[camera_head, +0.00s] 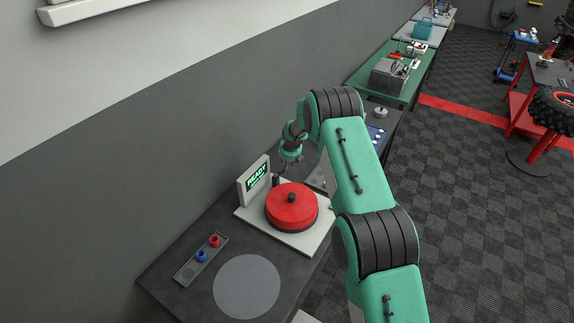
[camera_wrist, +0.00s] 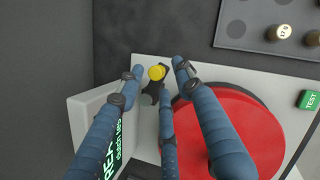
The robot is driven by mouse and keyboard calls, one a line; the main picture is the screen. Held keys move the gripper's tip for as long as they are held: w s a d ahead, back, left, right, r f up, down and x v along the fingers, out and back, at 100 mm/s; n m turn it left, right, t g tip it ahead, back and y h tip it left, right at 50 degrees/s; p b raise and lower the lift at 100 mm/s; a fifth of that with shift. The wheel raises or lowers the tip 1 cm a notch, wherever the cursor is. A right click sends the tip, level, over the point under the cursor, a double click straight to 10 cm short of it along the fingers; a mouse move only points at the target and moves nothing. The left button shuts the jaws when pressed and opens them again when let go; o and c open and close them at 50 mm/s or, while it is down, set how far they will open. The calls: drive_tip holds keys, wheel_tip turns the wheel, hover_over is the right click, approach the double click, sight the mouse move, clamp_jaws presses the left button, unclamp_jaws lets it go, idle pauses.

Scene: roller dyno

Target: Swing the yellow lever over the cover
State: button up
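The yellow lever (camera_wrist: 157,72) shows in the wrist view as a round yellow knob on a dark arm, beside the red cover (camera_wrist: 245,125). In the head view the red round cover (camera_head: 280,213) lies on a white base plate, with a black knob on top. The lever's yellow end cannot be made out there. My gripper (camera_wrist: 158,66) has its blue fingers spread around the lever's knob, with gaps visible at the sides. It is open. In the head view my gripper (camera_head: 284,167) is small and partly hidden, behind the cover near the display. Contact with the lever cannot be told.
A white display reading READY (camera_head: 255,180) stands left of the cover. A panel with a red and a blue knob (camera_head: 202,257) and a grey disc (camera_head: 247,287) lie nearer on the dark bench. A green TEST button (camera_wrist: 309,100) is right of the cover in the wrist view.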

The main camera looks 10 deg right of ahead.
drive_tip(key=v, duration=1.1)
drive_tip(key=shift+r, duration=0.3)
drive_tip(key=shift+d, duration=0.1)
drive_tip(key=shift+c, duration=0.5)
drive_tip(key=shift+w, duration=0.1)
clamp_jaws()
drive_tip(key=w+a+m+b, duration=0.1)
drive_tip(key=w+m+b, duration=0.3)
drive_tip(key=m, duration=1.1)
drive_tip(key=w+a+f+m+g+y+b, duration=0.1)
drive_tip(key=w+m+b, duration=0.3)
drive_tip(key=m, duration=1.2)
drive_tip(key=shift+w+f+m+b, duration=0.3)
drive_tip(key=shift+b, duration=0.3)
drive_tip(key=shift+a, duration=0.15)
